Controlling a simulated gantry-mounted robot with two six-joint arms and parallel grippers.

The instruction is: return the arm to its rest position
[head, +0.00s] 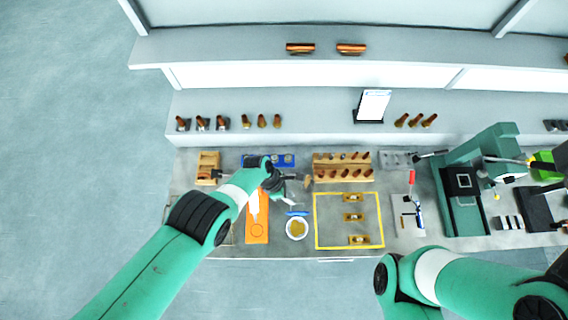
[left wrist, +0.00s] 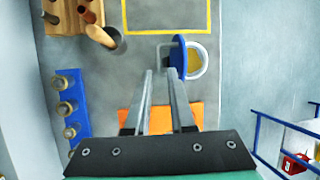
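My left arm reaches in from the lower left in the head view, over the left part of the bench. My left gripper (head: 290,178) is above the bench, near the blue rack (head: 290,160) and the orange mat (head: 257,232). My right arm (head: 450,278) enters at the lower right in the head view, folded in front of the bench. Its gripper does not show.
A wooden rack (head: 342,175) stands behind a yellow outline (head: 316,222) holding several small blocks. A green press (head: 451,190) stands at the right.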

